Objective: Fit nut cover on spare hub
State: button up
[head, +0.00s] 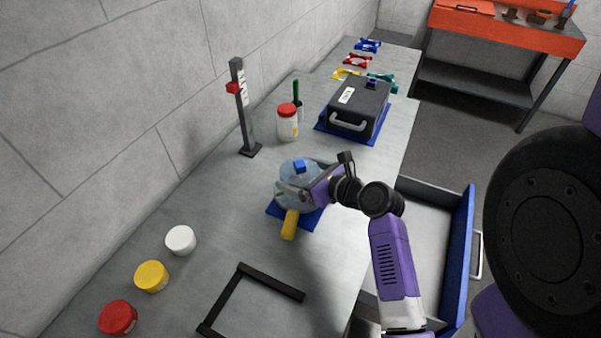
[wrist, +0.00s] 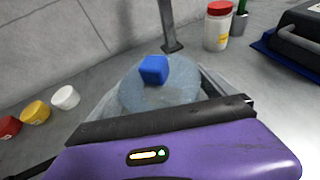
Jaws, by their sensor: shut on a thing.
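A pale blue, rounded, see-through object (head: 297,178) with a blue block-shaped top (head: 299,166) is over a blue mat (head: 312,218) on the bench. I cannot tell whether it touches the mat, or which thing is the spare hub or nut cover.
White (head: 181,240), yellow (head: 151,276) and red (head: 118,317) lids lie at the front left, near a black frame (head: 240,300). Behind are a black post (head: 243,110), a red-lidded jar (head: 288,122) and a black case (head: 357,108). A drawer (head: 462,250) stands open at right.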

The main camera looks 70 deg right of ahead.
jog(key=shift+f, duration=0.65)
jog(key=o, duration=1)
jog(key=shift+o, duration=0.2)
jog(key=shift+p+v, duration=1.35)
jog(key=shift+v, duration=1.15)
jog(key=p+v, duration=0.3)
jog(key=v, duration=0.3)
